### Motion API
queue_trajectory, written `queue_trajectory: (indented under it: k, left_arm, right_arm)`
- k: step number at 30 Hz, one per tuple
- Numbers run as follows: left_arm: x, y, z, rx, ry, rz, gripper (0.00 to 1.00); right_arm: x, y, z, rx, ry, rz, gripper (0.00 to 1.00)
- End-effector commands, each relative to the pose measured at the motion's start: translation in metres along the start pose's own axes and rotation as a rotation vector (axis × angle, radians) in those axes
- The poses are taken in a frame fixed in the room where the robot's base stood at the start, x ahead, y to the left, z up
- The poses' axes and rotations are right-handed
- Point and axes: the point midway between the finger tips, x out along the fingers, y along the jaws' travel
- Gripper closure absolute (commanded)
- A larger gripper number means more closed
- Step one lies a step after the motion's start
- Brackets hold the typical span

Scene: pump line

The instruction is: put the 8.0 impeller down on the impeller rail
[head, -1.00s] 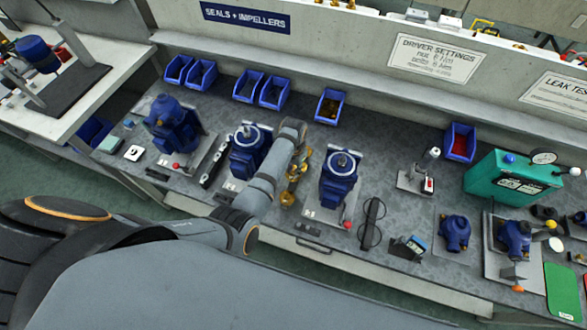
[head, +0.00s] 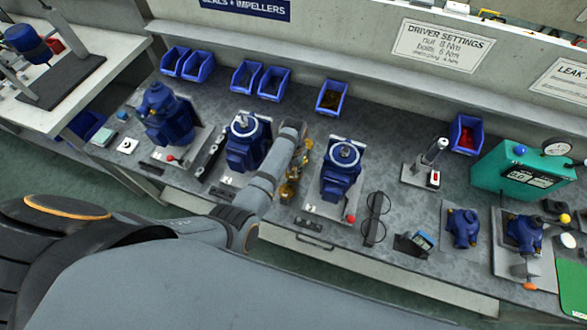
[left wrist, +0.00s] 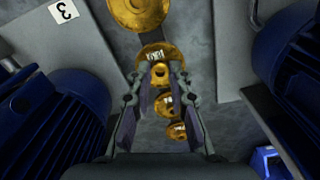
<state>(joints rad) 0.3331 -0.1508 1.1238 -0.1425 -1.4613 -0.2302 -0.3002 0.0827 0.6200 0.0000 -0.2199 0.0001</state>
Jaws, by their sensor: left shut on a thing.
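My left gripper (left wrist: 161,84) is shut on the hub of a brass impeller (left wrist: 151,48) with a small white label, hard to read at this size. In the head view, my left gripper (head: 299,160) is between two blue pumps, mostly hidden by my arm. The impeller rail (left wrist: 150,36) shows as a dark strip under and beside a row of brass impellers. A larger impeller (left wrist: 138,12) lies ahead of the held one, and smaller ones (left wrist: 177,131) lie behind it. I cannot tell whether the held impeller touches the rail. My right gripper is out of view.
A blue pump (head: 248,142) stands close on the left of the gripper and another (head: 341,169) on the right. Blue bins (head: 272,83) line the back of the bench. A green tester (head: 521,171) stands at the right.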

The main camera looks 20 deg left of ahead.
Motion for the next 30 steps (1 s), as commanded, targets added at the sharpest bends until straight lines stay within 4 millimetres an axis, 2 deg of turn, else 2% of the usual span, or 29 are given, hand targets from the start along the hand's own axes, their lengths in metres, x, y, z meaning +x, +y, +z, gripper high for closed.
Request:
queue_trajectory:
  k: [25,26,30]
  left_arm:
    - [0.0034,-0.0001,0.0000,0.000,0.000,0.000,1.00]
    - [0.0034,-0.0001,0.0000,0.000,0.000,0.000,0.78]
    - [0.0034,-0.0001,0.0000,0.000,0.000,0.000,0.59]
  right_arm:
    - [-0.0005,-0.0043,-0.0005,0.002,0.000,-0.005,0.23]
    - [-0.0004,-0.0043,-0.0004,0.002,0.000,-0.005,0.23]
    - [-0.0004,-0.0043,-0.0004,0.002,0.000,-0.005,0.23]
